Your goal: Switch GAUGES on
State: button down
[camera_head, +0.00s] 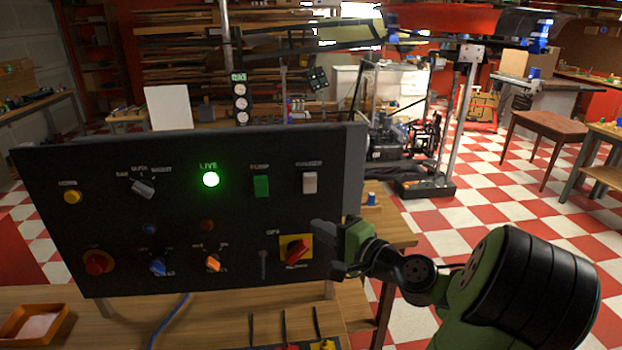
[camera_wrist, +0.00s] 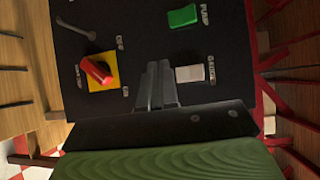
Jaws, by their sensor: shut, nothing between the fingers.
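A black control panel (camera_head: 110,215) stands upright on a wooden bench. The white rocker switch (camera_head: 309,182) is at its upper right; its label is small but looks like GAUGES. It also shows in the wrist view (camera_wrist: 190,74), just right of my fingertips (camera_wrist: 158,68). The rocker is unlit, and I cannot tell which side is pressed. My gripper (camera_head: 322,232) is shut and empty, in front of the panel's right edge, below the white rocker and apart from it in the head view. My fingers hide part of the panel.
A green rocker (camera_head: 261,186) sits left of the white one. A red rotary knob (camera_head: 295,250) on a yellow plate is below, close to my gripper. A green LIVE lamp (camera_head: 210,180) is lit. An orange tray (camera_head: 35,323) lies on the bench at lower left.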

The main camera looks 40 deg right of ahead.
aim_at(316, 188)
jog(key=shift+w+d+r+p, duration=0.6)
jog(key=shift+w+d+p, duration=0.2)
jog(key=shift+w, duration=0.3)
jog(key=shift+w+d+r+p, duration=0.65)
jog(key=shift+w+p, duration=0.25)
jog(key=shift+w, duration=0.15)
jog(key=shift+w+d+r+p, duration=0.6)
jog(key=shift+w+d+p, duration=0.2)
jog(key=shift+w, duration=0.3)
jog(key=shift+a, duration=0.1)
jog(key=shift+w+d+r+p, duration=0.15)
jog(key=shift+w+d+p, duration=0.15)
jog(key=shift+p, duration=0.15)
jog(key=shift+w+d+r+p, duration=0.15)
jog(key=shift+w+r+p, duration=0.1)
jog(key=shift+w+p, duration=0.1)
jog(key=shift+s+f, duration=0.1)
jog(key=shift+s+a+f+b, duration=0.3)
jog(key=shift+s+a+b, duration=0.15)
jog(key=shift+s+b, duration=0.15)
